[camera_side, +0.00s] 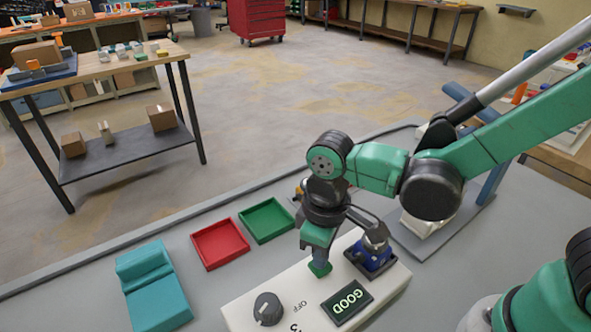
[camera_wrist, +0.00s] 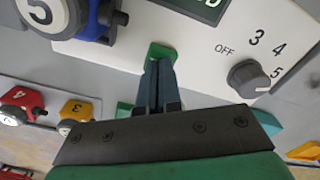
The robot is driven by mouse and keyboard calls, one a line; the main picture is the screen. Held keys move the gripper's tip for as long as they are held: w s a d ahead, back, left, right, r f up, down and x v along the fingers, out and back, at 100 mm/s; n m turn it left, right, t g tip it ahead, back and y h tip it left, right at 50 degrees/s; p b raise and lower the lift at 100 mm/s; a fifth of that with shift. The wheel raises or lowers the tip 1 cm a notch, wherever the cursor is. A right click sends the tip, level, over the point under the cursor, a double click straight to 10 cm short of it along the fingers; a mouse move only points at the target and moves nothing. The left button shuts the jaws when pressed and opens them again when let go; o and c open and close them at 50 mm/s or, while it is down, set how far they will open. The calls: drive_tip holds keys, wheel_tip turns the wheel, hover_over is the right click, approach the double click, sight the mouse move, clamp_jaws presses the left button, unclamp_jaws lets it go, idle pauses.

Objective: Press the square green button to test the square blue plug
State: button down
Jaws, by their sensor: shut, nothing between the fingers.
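The square green button (camera_wrist: 162,50) sits on the white test box (camera_side: 245,300). My gripper (camera_wrist: 160,68) is shut and empty, its fingertips at the button; they appear to touch it. In the side view the button (camera_side: 320,269) shows just below my gripper. The blue plug (camera_wrist: 93,22) is at the upper left of the wrist view. In the side view it stands in its dark blue socket (camera_side: 366,262) on the box, right of the button. The display (camera_side: 347,302) reads GOOD.
A dark knob (camera_side: 268,309) with OFF and number marks is on the box. A red tray (camera_side: 220,243), a green tray (camera_side: 265,220) and a teal block (camera_side: 153,285) lie left of it. A red numbered piece (camera_wrist: 22,103) and a yellow one (camera_wrist: 76,110) show in the wrist view.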

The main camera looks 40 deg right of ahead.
drive_tip(key=shift+r, duration=2.4)
drive_tip(key=shift+d, duration=0.1)
drive_tip(key=d+r+m+t, duration=0.2)
drive_tip(key=d+m+t, duration=0.1)
drive_tip(key=d, duration=0.3)
drive_tip(key=w+d+r+m+t, duration=0.1)
drive_tip(key=d+r+m+t, duration=0.1)
drive_tip(key=d, duration=0.4)
drive_tip(key=shift+d+r+m+t, duration=0.2)
drive_tip(key=shift+m+t, duration=0.3)
drive_tip(key=shift+t, duration=0.6)
drive_tip(key=shift+w, duration=0.1)
